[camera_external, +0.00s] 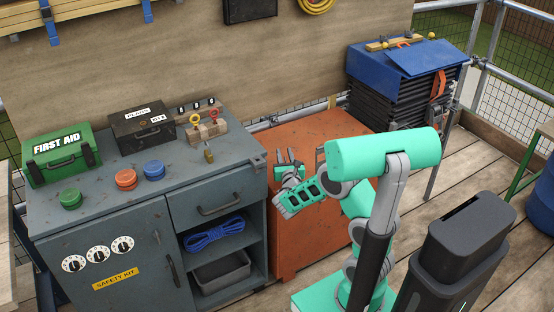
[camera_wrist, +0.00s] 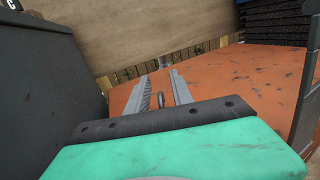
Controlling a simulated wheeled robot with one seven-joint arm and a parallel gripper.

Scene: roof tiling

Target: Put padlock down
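A small brass padlock (camera_external: 208,155) stands upright on the grey cabinet top (camera_external: 235,151), near its back right part and in front of a wooden block. My gripper (camera_external: 286,160) is to the right of the padlock, over the orange cabinet and clear of the padlock. In the wrist view its two fingers (camera_wrist: 162,88) are apart, with a gap between them. A small grey rounded shape (camera_wrist: 161,98) shows in that gap; I cannot tell what it is. It does not visibly touch both fingers. The brass padlock is not visible in the wrist view.
The wooden block (camera_external: 208,130) carries red and yellow handled items. A dark box (camera_external: 142,128), a green first aid box (camera_external: 60,157) and several coloured buttons are on the grey cabinet. The orange cabinet top (camera_external: 310,130) is mostly clear. A dark stack (camera_external: 400,95) stands behind right.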

